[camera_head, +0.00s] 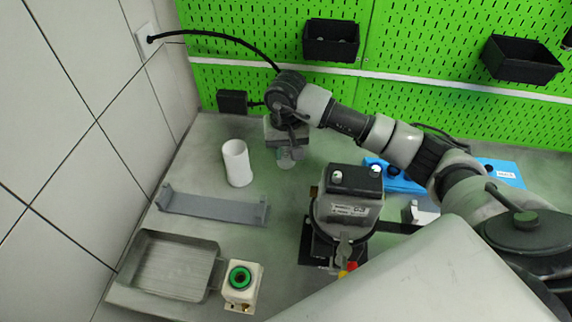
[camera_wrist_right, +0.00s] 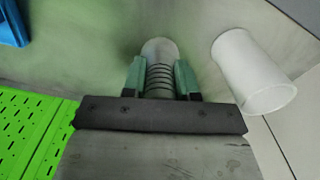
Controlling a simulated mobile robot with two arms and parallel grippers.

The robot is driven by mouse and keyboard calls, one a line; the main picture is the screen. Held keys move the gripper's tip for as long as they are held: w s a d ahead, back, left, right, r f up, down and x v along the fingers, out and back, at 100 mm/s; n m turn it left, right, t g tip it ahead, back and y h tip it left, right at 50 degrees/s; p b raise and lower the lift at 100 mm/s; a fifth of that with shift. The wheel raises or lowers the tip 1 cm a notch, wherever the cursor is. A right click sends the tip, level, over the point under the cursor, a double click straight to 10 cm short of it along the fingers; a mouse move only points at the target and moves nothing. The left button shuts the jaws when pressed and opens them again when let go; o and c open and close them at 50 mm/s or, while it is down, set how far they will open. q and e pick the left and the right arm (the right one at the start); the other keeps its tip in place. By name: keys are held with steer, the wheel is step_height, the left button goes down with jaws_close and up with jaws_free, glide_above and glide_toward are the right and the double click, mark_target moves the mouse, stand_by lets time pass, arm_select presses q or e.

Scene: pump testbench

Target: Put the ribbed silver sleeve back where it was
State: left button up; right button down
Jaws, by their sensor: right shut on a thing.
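The ribbed silver sleeve (camera_wrist_right: 160,72) is between the fingers of my right gripper (camera_wrist_right: 161,78), which is shut on it in the right wrist view. In the head view my right gripper (camera_head: 285,152) points down at the back of the bench, and the sleeve (camera_head: 286,160) shows faintly below it. I cannot tell whether the sleeve touches the bench. A white cylinder (camera_head: 238,164) stands upright to the left of the gripper, apart from it. It also shows at the right in the right wrist view (camera_wrist_right: 252,74). My left gripper is not in view.
A grey bracket (camera_head: 212,207) lies at the left, with a metal tray (camera_head: 168,268) and a white box with a green ring (camera_head: 241,285) in front. A dark pump unit (camera_head: 347,200) stands in the middle. The green pegboard (camera_head: 250,80) closes off the back.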

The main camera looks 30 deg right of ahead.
mark_target(286, 165)
steer(key=shift+f, duration=0.85)
step_height(286, 165, down, 4)
steer(key=shift+r+p, duration=0.1)
steer(key=shift+p, duration=0.6)
steer(key=shift+f+b, duration=0.2)
steer(key=shift+b, duration=0.1)
steer(key=c, duration=0.9)
jaws_free()
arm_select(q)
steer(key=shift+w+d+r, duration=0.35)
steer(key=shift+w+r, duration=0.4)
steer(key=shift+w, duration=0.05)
arm_select(e)
steer(key=shift+o, duration=0.2)
